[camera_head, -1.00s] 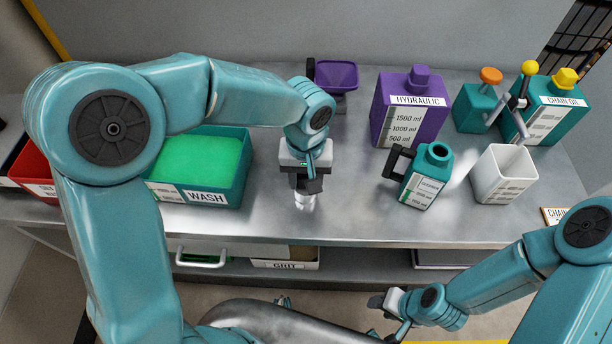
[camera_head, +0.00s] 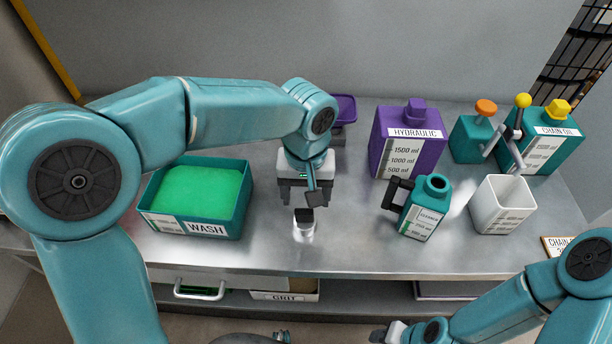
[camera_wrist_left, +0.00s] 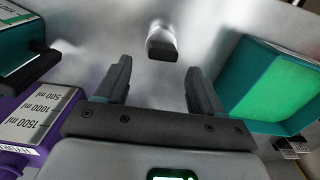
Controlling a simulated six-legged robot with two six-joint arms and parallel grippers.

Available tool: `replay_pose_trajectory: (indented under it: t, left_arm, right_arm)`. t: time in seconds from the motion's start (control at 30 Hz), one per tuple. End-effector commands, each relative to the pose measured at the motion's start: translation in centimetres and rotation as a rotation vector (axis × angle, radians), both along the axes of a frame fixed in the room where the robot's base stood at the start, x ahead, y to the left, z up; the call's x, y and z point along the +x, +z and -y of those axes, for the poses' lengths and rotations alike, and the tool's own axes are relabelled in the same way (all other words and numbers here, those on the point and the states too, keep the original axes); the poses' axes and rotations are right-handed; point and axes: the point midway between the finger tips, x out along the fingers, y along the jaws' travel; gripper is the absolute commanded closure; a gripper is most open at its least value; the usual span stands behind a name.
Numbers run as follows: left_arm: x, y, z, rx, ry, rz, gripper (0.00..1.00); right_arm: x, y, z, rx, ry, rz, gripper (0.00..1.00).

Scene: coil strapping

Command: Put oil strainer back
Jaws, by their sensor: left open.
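The purple square-rimmed piece (camera_head: 346,108), which looks like the oil strainer, sits at the back on a grey support, partly hidden behind my left arm. My left gripper (camera_head: 305,200) is open and empty over the middle of the bench; in the left wrist view (camera_wrist_left: 159,72) its fingers are apart. A small pale cylinder with a black top (camera_head: 304,230) stands on the bench just in front of the fingers, apart from them; it also shows in the left wrist view (camera_wrist_left: 162,42). My right gripper (camera_head: 385,335) is at the bottom edge, partly cut off.
A teal WASH tub (camera_head: 245,195) with green contents stands left. To the right are a purple HYDRAULIC can (camera_head: 425,150), a teal jug (camera_head: 425,210), a white square container (camera_head: 488,205) and a CHAIN OIL can (camera_head: 550,135). The bench front is mostly clear.

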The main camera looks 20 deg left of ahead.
Motion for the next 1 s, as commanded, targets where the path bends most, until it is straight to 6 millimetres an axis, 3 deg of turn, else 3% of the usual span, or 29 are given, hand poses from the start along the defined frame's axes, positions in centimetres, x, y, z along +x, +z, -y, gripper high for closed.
replay_pose_trajectory:
  t: [0.1,0.3,1.0]
  left_arm:
    - [0.1,2.8,0.1,-0.002,0.000,0.004,0.32]
    - [0.1,5.5,0.0,-0.001,-0.001,0.001,0.32]
    - [0.0,5.9,0.0,0.000,0.000,-0.001,0.32]
  right_arm:
    - [0.0,0.2,0.0,0.000,0.000,0.000,0.57]
    - [0.0,0.4,0.0,0.000,0.000,0.000,0.57]
    - [0.0,0.4,0.0,0.000,0.000,0.000,0.57]
